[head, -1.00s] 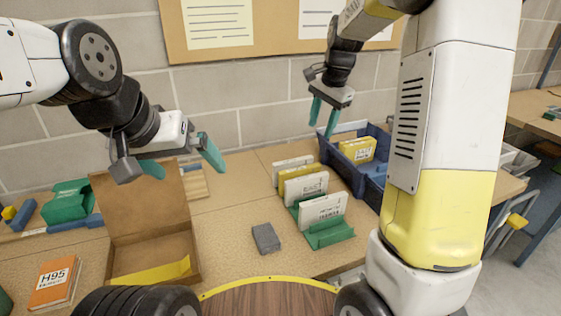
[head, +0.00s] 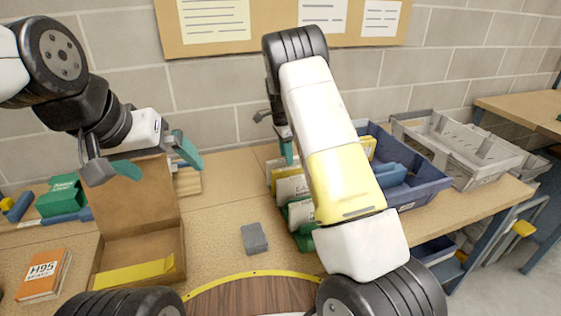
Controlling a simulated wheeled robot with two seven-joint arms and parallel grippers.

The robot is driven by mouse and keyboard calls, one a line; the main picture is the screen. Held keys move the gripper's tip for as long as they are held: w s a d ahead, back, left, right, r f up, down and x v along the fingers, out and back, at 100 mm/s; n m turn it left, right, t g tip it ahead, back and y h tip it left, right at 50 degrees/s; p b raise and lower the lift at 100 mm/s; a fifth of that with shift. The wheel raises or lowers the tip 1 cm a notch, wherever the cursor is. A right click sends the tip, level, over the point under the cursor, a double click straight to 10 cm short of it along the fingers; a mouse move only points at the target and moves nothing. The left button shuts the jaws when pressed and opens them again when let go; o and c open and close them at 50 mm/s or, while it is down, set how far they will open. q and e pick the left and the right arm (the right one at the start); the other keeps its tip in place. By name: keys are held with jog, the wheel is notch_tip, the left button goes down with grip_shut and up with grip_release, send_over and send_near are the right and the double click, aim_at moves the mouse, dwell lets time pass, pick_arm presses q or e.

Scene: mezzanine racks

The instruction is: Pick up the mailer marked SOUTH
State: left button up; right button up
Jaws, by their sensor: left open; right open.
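Several white and yellow mailers stand upright in a row in a green rack (head: 303,240), right of the table's middle. A white mailer (head: 291,188) in the row shows a label starting "EA". The front white mailer (head: 299,213) is partly covered by my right arm. No label reading SOUTH can be made out. A yellow mailer (head: 367,146) stands in the blue bin, mostly hidden. My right gripper (head: 287,152) is over the back of the row, partly hidden by its own arm. My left gripper (head: 148,160) is open and empty above the brown box.
The open cardboard box (head: 178,240) has a yellow strip at its front. A grey block (head: 254,238) lies left of the rack. An orange H95 book (head: 43,275) lies at left. The blue bin (head: 425,188) and a grey crate (head: 465,150) stand at right.

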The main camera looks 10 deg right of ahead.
jog(key=f, duration=0.3)
jog(key=shift+s+d+f, duration=0.1)
jog(key=shift+d+f, duration=0.15)
jog(key=shift+f, duration=0.05)
grip_shut()
jog(key=shift+r, duration=0.1)
